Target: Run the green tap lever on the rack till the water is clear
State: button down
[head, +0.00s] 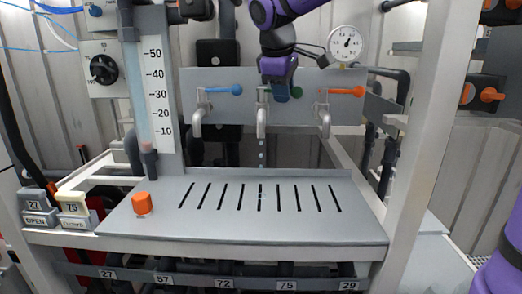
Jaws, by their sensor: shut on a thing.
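Three taps sit on the grey panel of the rack. The middle tap (262,118) has a lever whose green end (297,92) shows just right of my gripper; most of the lever is hidden behind it. My gripper (281,96) comes down from above and is shut on the green lever. Greyish drops (261,154) show in a line below the middle spout, above the slotted tray (325,222). Their clarity is too small to judge. The lever's exact angle cannot be told.
A blue lever (223,90) is on the left tap and an orange lever (345,92) on the right tap, both close to my gripper. A gauge (345,43) stands above right. An orange knob (142,204) sits on the tray's left; a scaled column (156,85) rises behind.

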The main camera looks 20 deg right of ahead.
jog(key=shift+w+d+n+t+y, duration=0.2)
jog(key=shift+w+n+y, duration=0.1)
jog(key=shift+n, duration=0.55)
jog(key=shift+w+d+n+t+y, duration=0.15)
jog(key=shift+w+n+y, duration=0.15)
jog(key=shift+n, duration=0.5)
jog(key=shift+w+d+n+t+y, duration=0.1)
jog(key=shift+w+d+n+y, duration=0.2)
jog(key=shift+n, duration=0.55)
jog(key=shift+a, duration=0.1)
jog(key=c, duration=1.1)
grip_release()
jog(key=shift+w, duration=0.1)
jog(key=shift+o, duration=0.2)
jog(key=d+v, duration=0.1)
jog(key=v, duration=0.9)
jog(key=s+d+f+m, duration=0.3)
jog(key=s+f+m, duration=0.4)
jog(key=s, duration=0.5)
jog(key=s+d+f+m+y, duration=0.1)
jog(key=s+d+f+m, duration=0.2)
jog(key=s+f+m, duration=0.5)
jog(key=s+f+t, duration=0.1)
jog(key=s+f, duration=0.2)
jog(key=s, duration=0.2)
jog(key=shift+s+d, duration=0.3)
